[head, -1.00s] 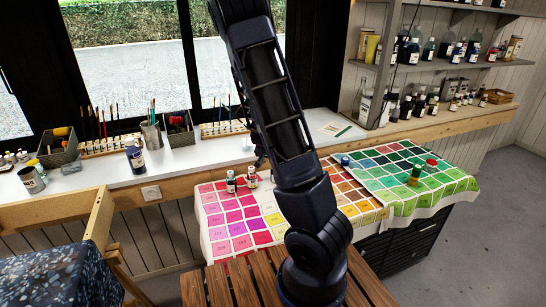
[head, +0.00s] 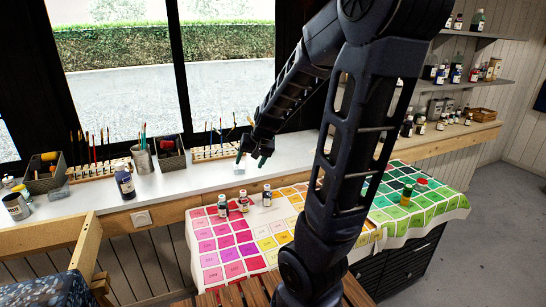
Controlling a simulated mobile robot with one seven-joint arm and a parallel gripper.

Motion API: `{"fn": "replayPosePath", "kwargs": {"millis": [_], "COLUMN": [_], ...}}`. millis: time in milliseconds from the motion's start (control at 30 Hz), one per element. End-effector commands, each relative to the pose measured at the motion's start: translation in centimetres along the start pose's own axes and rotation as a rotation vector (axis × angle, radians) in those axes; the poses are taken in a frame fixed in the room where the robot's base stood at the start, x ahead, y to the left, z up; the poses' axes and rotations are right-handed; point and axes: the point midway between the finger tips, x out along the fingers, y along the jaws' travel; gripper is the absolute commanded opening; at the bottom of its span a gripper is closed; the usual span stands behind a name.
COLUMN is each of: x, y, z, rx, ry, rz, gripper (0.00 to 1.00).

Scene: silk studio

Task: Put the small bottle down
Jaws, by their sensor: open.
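I cannot tell which is the task's small bottle. My gripper (head: 251,160) is open, behind and above the row, over the white counter. Its fingers point down and no bottle shows between them. It looks clear of all three bottles.
Along the white counter (head: 190,182) are a dark blue bottle (head: 125,184), brush cup (head: 142,158) and trays. My arm hides the cloth's middle.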

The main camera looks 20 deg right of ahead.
Motion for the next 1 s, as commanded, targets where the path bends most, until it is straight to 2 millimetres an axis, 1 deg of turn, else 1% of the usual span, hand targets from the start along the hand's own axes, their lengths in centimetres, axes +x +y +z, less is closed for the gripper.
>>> {"fn": "replayPosePath", "kwargs": {"millis": [33,200,500,600,700,800,1000], "x": [-1.6,-5.9,-12.7,-14.5,-15.8,-16.6,-17.0], "y": [-0.2,-0.5,0.1,0.5,0.9,1.2,1.4], "z": [0.6,3.1,8.3,10.0,11.3,12.2,12.8], "rx": [-0.023,-0.100,-0.229,-0.260,-0.282,-0.296,-0.303], "ry": [0.003,-0.008,-0.010,-0.008,-0.007,-0.006,-0.008], "rz": [-0.007,-0.002,0.082,0.124,0.163,0.191,0.211], "gripper": [0.67,0.67,0.67,0.67,0.67,0.67,0.67]}}
